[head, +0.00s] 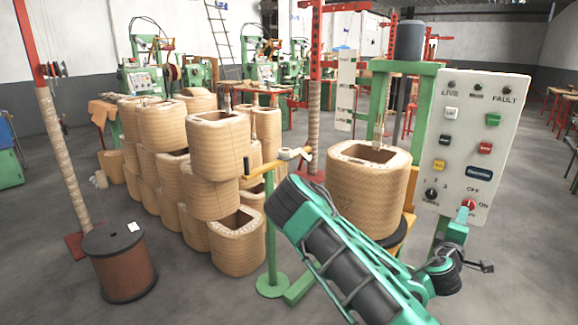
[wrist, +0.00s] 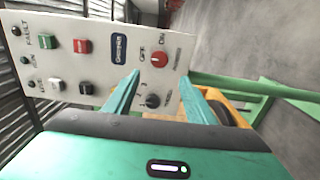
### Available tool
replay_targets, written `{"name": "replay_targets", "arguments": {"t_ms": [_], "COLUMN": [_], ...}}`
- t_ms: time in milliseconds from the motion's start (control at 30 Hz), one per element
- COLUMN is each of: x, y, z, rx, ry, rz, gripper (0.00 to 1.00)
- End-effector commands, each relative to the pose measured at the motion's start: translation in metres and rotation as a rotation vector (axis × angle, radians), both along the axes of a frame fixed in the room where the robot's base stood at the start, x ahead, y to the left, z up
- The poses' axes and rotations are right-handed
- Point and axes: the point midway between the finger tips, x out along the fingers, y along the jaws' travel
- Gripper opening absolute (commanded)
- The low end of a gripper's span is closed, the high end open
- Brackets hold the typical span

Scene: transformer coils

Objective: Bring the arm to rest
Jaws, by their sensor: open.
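My arm (head: 345,250), teal and black, reaches from the bottom of the head view toward the control panel (head: 478,140) on the right. In the wrist view my gripper (wrist: 160,84) shows two teal fingers, spread apart with nothing held between them. They point at the lower part of the panel, which shows turned sideways there (wrist: 75,20). The red rotary switch (wrist: 159,60) and the black knob (wrist: 153,101) lie close to the fingertips in that picture. The red switch also shows in the head view (head: 468,204). I cannot tell whether the fingers touch the panel.
A wound coil (head: 365,190) stands on the machine left of the panel. A yellow crank handle (head: 275,165) on a green post is nearby. Several coils (head: 210,165) are stacked at left, with a wire spool (head: 125,265) in front. Floor at the front left is bare.

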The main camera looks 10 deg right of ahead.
Motion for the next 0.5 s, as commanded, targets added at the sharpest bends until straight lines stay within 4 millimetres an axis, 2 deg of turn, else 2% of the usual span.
{"name": "replay_targets", "arguments": {"t_ms": [167,300,500], "x": [-0.025,-0.065,-0.122], "y": [-0.022,-0.049,-0.068], "z": [0.005,0.003,-0.014], "rx": [0.061,0.159,0.324], "ry": [-0.075,-0.170,-0.269], "rz": [-0.113,-0.283,-0.527], "gripper": [0.50,0.50,0.50]}}
